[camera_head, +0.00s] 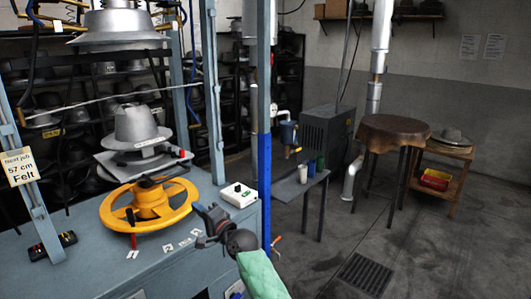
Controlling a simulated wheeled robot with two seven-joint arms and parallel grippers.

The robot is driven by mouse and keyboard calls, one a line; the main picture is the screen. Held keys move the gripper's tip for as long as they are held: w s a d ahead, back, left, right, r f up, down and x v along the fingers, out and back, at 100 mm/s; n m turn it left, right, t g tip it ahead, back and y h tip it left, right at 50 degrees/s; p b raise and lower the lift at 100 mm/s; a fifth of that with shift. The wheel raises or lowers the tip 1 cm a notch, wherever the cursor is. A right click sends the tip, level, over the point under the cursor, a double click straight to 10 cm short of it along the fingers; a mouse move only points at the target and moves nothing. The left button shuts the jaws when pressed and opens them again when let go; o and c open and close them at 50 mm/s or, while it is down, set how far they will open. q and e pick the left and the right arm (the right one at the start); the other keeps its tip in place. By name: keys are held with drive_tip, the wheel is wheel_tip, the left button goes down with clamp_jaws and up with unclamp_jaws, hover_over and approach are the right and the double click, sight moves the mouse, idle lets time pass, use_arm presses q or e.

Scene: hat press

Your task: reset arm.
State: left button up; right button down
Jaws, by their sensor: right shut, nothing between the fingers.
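My right gripper (204,224) is above the front right part of the blue-grey press bench (190,265), just right of the yellow handwheel (150,205). It is shut and empty. Its arm comes in from the bottom, with a pale green cover (259,275) on it. My left gripper and arm are not in view.
A grey metal hat form (138,128) stands behind the handwheel, under the upper press head (118,25). A white control box (238,194) and a blue post (264,170) are close to my right gripper. The floor at right is mostly clear.

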drive_tip(key=s+d+f+n+g+h, duration=0.1)
drive_tip(key=s+d+f+n+h, duration=0.25)
drive_tip(key=d+f, duration=0.55)
drive_tip(key=s+d+f+n+g+h, duration=0.25)
drive_tip(key=d+f+h, duration=0.25)
drive_tip(key=d+f, duration=0.35)
drive_tip(key=s+d+f+n+g+h, duration=0.1)
drive_tip(key=s+d+f+n+h, duration=0.25)
drive_tip(key=d+f, duration=0.55)
drive_tip(key=s+d+f+g+h, duration=0.1)
drive_tip(key=s+d+f, duration=0.3)
drive_tip(key=s+f, duration=0.4)
drive_tip(key=s+d+f+m+g+h, duration=0.1)
drive_tip(key=s+d+f+g, duration=0.2)
drive_tip(key=s+f, duration=0.6)
drive_tip(key=s+d+f+g, duration=0.2)
drive_tip(key=s+d+f, duration=0.5)
drive_tip(key=s, duration=1.3)
wheel_tip(320, 180, down, 2)
drive_tip(key=shift+s+d+f+m+h, duration=0.1)
drive_tip(key=shift+s+d+m+h, duration=0.05)
drive_tip(key=shift+m+h, duration=0.25)
